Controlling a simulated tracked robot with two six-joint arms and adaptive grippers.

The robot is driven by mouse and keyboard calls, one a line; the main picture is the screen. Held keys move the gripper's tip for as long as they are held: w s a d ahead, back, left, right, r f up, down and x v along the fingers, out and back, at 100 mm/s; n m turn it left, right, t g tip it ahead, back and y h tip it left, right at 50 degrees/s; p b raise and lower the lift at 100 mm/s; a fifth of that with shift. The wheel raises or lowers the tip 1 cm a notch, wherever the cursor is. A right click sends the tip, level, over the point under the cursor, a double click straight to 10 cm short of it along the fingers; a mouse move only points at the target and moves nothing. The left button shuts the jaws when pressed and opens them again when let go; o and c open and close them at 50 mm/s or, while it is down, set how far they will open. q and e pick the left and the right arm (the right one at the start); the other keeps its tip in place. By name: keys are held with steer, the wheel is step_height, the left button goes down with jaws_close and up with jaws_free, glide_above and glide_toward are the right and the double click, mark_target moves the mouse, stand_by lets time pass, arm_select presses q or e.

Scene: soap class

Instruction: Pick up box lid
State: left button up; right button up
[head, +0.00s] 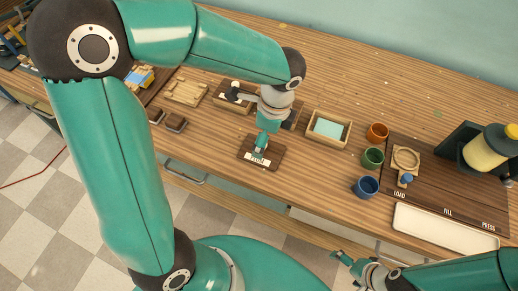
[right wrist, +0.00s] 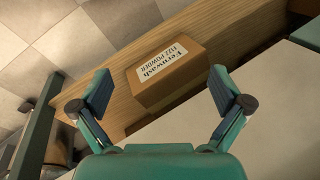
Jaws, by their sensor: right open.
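A brown cardboard box (right wrist: 175,70) shows in the right wrist view, with a white label reading "Fernwash Fizz Powder" on its upper face. I cannot make out a separate lid or its seam. My right gripper (right wrist: 160,95) is open, with its fingers spread to either side of the box in that view; I cannot tell how far above it they are. In the head view my right gripper (head: 345,257) is at the bottom, in front of the bench. My left gripper (head: 262,148) points down over a dark labelled board (head: 275,163); its jaw opening is too small to judge.
The bench (head: 340,85) holds a tray with a pale green sheet (head: 328,127), orange (head: 377,132), green (head: 372,157) and blue (head: 366,187) cups, a press board (head: 430,190) and a long white tray (head: 440,231). A wooden ledge (right wrist: 125,103) runs by the box.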

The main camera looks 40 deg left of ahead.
arm_select(q)
steer(key=shift+s+a+f, duration=0.1)
steer(key=shift+a+f, duration=0.1)
steer(key=shift+f, duration=0.8)
steer(key=shift+a+f, duration=0.2)
steer(key=shift+f, duration=0.8)
steer(key=shift+s+a+f, duration=0.1)
steer(key=shift+a+f, duration=0.1)
steer(key=shift+f, duration=0.8)
steer(key=c, duration=1.3)
steer(key=shift+s, duration=0.1)
steer(key=c, duration=0.3)
